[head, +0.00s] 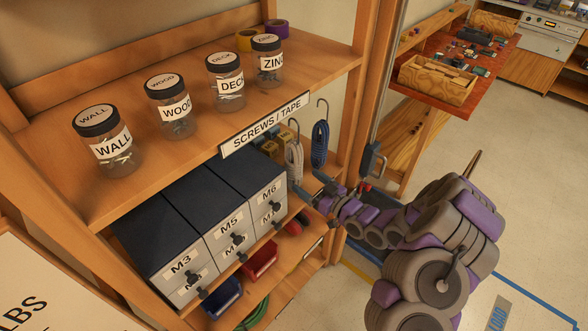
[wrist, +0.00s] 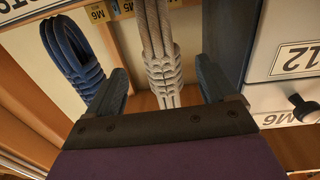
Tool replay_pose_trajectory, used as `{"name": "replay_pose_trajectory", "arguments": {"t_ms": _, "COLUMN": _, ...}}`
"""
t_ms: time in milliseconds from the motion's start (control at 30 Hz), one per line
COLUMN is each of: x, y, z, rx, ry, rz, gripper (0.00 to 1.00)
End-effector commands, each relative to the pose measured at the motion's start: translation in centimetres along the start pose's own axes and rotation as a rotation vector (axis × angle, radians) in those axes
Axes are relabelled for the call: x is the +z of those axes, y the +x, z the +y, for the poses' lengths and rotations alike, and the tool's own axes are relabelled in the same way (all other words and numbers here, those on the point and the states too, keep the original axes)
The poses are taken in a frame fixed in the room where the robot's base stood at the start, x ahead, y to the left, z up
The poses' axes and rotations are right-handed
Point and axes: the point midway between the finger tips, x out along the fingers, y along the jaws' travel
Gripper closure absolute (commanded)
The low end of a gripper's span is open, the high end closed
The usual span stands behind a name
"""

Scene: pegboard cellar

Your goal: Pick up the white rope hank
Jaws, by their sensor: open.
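The white rope hank (head: 294,160) hangs from a hook below the shelf edge in the head view, left of the blue rope hank (head: 320,145). My gripper (head: 313,188) is open, close to the lower end of the white hank. In the wrist view, which looks inverted, the white hank (wrist: 161,62) shows between the two open fingers of my gripper (wrist: 160,82), with space on both sides. I cannot tell whether it lies within the fingers' reach. The blue hank (wrist: 70,55) is outside the left finger there.
Drawer boxes (head: 228,215) stand close left of the white hank; one drawer face (wrist: 296,62) is near the right finger. Labelled jars (head: 225,82) stand on the shelf above. A wooden upright (head: 362,130) is on the right.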

Motion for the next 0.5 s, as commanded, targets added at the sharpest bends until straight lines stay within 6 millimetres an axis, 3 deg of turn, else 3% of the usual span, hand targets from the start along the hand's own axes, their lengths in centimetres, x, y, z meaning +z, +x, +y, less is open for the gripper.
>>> {"name": "replay_pose_trajectory", "arguments": {"t_ms": 200, "x": 0.2, "y": 2.6, "z": -0.1, "rx": -0.002, "ry": 0.000, "rz": -0.002, "gripper": 0.15}}
{"name": "replay_pose_trajectory", "arguments": {"t_ms": 500, "x": 0.0, "y": 3.9, "z": -0.1, "rx": -0.001, "ry": -0.001, "rz": -0.001, "gripper": 0.15}}
